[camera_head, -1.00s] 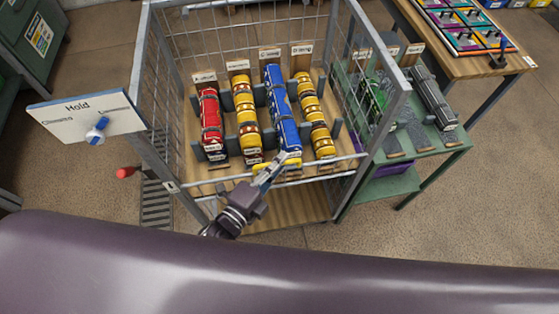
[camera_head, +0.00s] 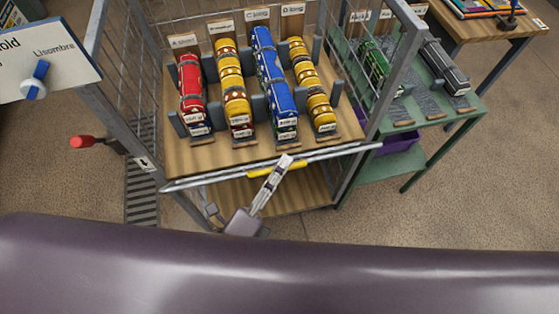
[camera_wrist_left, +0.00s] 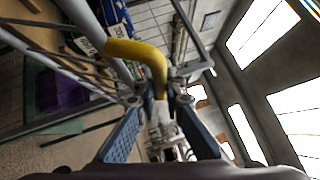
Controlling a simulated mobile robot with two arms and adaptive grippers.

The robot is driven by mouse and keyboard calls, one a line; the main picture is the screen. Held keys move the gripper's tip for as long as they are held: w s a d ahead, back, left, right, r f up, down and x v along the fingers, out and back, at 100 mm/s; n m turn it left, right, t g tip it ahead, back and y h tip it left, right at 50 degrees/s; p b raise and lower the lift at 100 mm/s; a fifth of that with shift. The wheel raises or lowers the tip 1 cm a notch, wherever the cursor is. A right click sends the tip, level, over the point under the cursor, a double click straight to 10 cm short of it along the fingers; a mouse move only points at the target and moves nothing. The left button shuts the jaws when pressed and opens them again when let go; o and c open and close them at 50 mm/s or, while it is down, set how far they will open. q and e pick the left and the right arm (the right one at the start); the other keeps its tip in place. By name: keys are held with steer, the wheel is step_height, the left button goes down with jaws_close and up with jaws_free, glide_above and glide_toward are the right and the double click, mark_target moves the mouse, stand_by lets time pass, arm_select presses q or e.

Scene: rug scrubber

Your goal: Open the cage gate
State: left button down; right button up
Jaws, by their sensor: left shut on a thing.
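The cage (camera_head: 96,38) is a grey metal mesh frame around a wooden shelf. Across its front runs the gate's metal bar (camera_head: 340,153) with a yellow handle (camera_head: 262,172). My left gripper (camera_head: 280,166) is at this handle, in front of the shelf. In the left wrist view the yellow handle (camera_wrist_left: 138,50) bends down between the blue-padded fingers of the left gripper (camera_wrist_left: 158,100), which are shut on it. The gate's lower part is hard to make out. My right gripper is not in view.
Red, yellow and blue cylindrical items (camera_head: 272,85) lie in rows on the cage shelf. A green table (camera_head: 420,125) stands close on the right. A sign with a blue knob (camera_head: 38,82) and a red-tipped lever (camera_head: 84,142) are at the left. Floor is open at the lower right.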

arm_select(q)
steer(key=shift+s+d+f, duration=0.1)
steer(key=shift+s+f, duration=0.15)
stand_by(0.3)
steer(key=c, duration=2.3)
jaws_free()
steer(key=v, duration=1.2)
steer(key=shift+r, duration=0.1)
